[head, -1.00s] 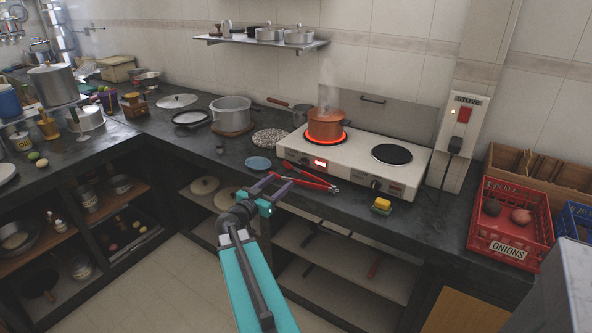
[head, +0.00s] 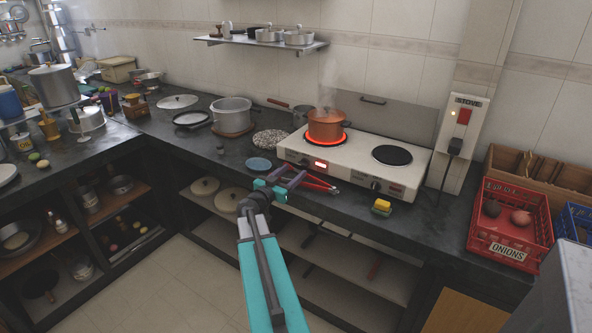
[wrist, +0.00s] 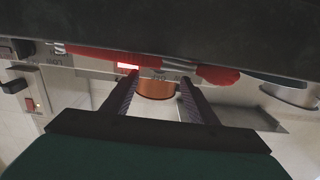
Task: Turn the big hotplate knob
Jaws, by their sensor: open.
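The white two-burner hotplate (head: 345,172) stands on the dark counter. Its left burner glows red under a steaming copper pot (head: 325,125); its right burner (head: 392,155) is dark and bare. A dark knob (head: 376,186) shows on the right of the front panel. The left knob, near the lit red indicator (head: 320,165), is hard to make out. My gripper (head: 291,176) is open and empty, just in front of the panel's left part. In the wrist view, upside down, the copper pot (wrist: 157,89) appears between the fingers (wrist: 159,84).
Red-handled tongs (head: 320,184) lie along the counter edge in front of the hotplate, close to my gripper. A blue plate (head: 258,164) lies left of them. A red onion crate (head: 508,229) stands far right.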

